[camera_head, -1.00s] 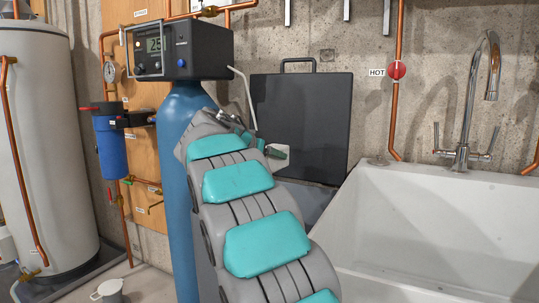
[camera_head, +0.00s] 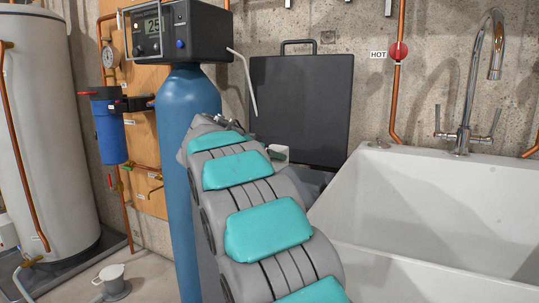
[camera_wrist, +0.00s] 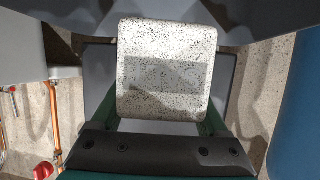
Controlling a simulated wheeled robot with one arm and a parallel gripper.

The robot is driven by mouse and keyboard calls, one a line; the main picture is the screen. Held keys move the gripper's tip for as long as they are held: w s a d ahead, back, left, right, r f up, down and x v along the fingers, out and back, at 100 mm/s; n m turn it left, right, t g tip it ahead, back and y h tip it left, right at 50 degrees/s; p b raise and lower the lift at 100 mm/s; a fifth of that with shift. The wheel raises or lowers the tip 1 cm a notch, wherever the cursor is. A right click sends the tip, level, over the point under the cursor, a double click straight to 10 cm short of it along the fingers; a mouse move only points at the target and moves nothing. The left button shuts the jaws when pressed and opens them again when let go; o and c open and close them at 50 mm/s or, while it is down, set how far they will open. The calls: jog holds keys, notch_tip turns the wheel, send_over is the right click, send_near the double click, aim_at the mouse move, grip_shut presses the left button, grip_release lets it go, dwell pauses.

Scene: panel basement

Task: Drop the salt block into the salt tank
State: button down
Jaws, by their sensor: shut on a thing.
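My gripper (camera_wrist: 163,116) is shut on the white, dark-speckled salt block (camera_wrist: 166,45), with green fingers along its two sides in the wrist view. In the head view a small pale part of the block (camera_head: 279,150) shows past my arm, in front of the upright black lid (camera_head: 300,112). The grey salt tank (camera_head: 312,183) is mostly hidden behind my arm, below that lid. In the wrist view grey surfaces lie behind the block; I cannot tell whether it is inside the opening.
A blue cylinder (camera_head: 184,150) with a control box (camera_head: 178,32) stands close left of my arm. A white sink (camera_head: 420,205) with a tap (camera_head: 465,130) is at right. A white tank (camera_head: 42,130) and small jug (camera_head: 112,280) are at left.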

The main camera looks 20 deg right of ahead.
grip_release()
jog(key=shift+r, duration=0.1)
jog(key=v, duration=0.8)
jog(key=shift+b, duration=0.3)
